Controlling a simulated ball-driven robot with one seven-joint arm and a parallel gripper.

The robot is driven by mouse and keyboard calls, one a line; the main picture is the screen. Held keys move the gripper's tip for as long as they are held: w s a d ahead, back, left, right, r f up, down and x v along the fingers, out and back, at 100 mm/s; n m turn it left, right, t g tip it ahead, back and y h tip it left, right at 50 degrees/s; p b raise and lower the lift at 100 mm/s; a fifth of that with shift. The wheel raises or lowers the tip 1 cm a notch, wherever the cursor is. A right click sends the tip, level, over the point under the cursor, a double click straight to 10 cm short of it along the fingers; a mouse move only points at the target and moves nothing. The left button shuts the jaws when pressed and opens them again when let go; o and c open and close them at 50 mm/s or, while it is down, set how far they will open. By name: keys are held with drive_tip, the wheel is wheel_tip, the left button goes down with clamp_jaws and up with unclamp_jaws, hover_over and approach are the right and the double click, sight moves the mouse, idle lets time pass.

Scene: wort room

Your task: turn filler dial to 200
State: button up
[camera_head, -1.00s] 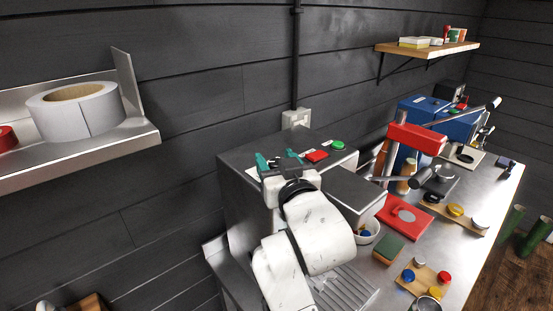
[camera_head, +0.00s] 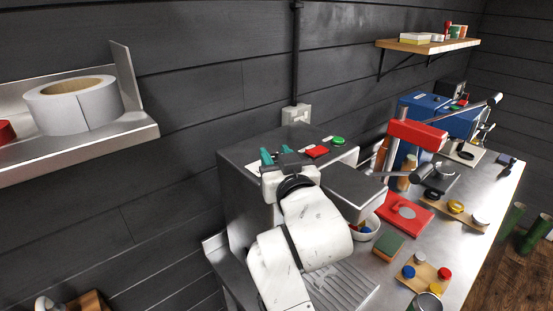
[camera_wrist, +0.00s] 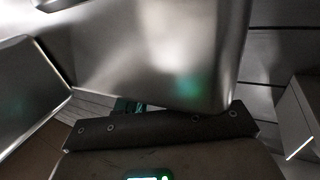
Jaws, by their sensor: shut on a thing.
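The filler (camera_head: 235,170) is a dark grey box on the steel bench, with a red button (camera_head: 317,152) and a green button (camera_head: 338,141) on its top. My gripper (camera_head: 275,156) is at the top of the filler, left of the red button, its teal fingers close together. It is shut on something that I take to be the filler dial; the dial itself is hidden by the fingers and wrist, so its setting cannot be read. The wrist view shows a blurred steel surface (camera_wrist: 150,50), a bit of teal finger and a dark bar.
A red press (camera_head: 417,135) with a lever stands to the right of the filler. A white bowl (camera_head: 373,222), a green sponge (camera_head: 388,246) and a board of coloured caps (camera_head: 427,277) lie on the bench. A steel shelf (camera_head: 80,150) with a tape roll is at left.

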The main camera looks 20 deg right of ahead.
drive_tip(key=shift+f+h+b, duration=0.1)
drive_tip(key=shift+h+b, duration=0.3)
drive_tip(key=m+h+b, duration=0.1)
drive_tip(key=b, duration=0.1)
drive_tip(key=m+g+h+b, duration=0.1)
drive_tip(key=m+h+b, duration=0.1)
drive_tip(key=h+b, duration=0.1)
drive_tip(key=shift+a+f+b, duration=0.1)
drive_tip(key=shift+f+b, duration=0.15)
drive_tip(key=shift+b, duration=0.1)
drive_tip(key=m+g+h+b, duration=0.2)
drive_tip(key=m+h+b, duration=0.1)
drive_tip(key=b, duration=0.1)
drive_tip(key=shift+r+h, duration=0.1)
drive_tip(key=shift+h, duration=0.3)
drive_tip(key=m+g+h+b, duration=0.2)
drive_tip(key=g+h+b, duration=0.1)
drive_tip(key=shift+r, duration=0.15)
drive_tip(key=shift+r+m+g+h+b, duration=0.15)
drive_tip(key=shift+m+g+h+b, duration=0.55)
drive_tip(key=shift+m+g, duration=0.2)
drive_tip(key=shift+r+m+g+h+b, duration=0.1)
drive_tip(key=shift+m+g+h+b, duration=0.65)
drive_tip(key=shift+g, duration=0.25)
drive_tip(key=shift+m, duration=0.25)
drive_tip(key=o, duration=1)
drive_tip(key=shift+c, duration=0.2)
